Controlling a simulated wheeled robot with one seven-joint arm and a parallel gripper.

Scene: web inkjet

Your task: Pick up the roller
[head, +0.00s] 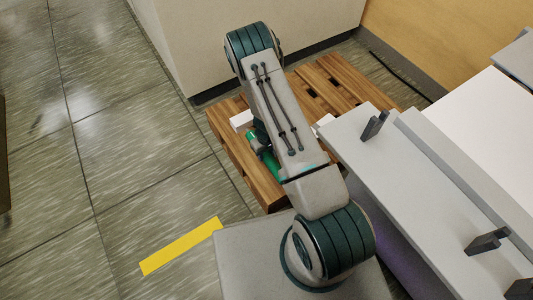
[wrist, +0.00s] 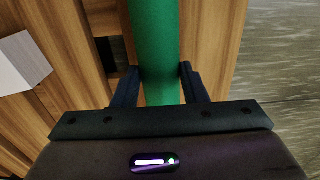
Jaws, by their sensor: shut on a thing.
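The roller (head: 263,157) is a green cylinder low over the wooden pallet (head: 343,84), partly hidden behind my arm in the head view. In the wrist view the roller (wrist: 155,45) runs up from between the jaws to the top edge. My gripper (wrist: 158,75) has one dark finger on each side of the roller and is shut on it. The gripper is mostly hidden by my arm in the head view. I cannot tell whether the roller touches the pallet.
A white block (head: 242,121) lies on the pallet left of the roller; it also shows in the wrist view (wrist: 22,62). A grey machine with dark brackets (head: 374,125) stands close on the right. A pale cabinet (head: 260,30) stands behind. Tiled floor (head: 120,130) is open at left.

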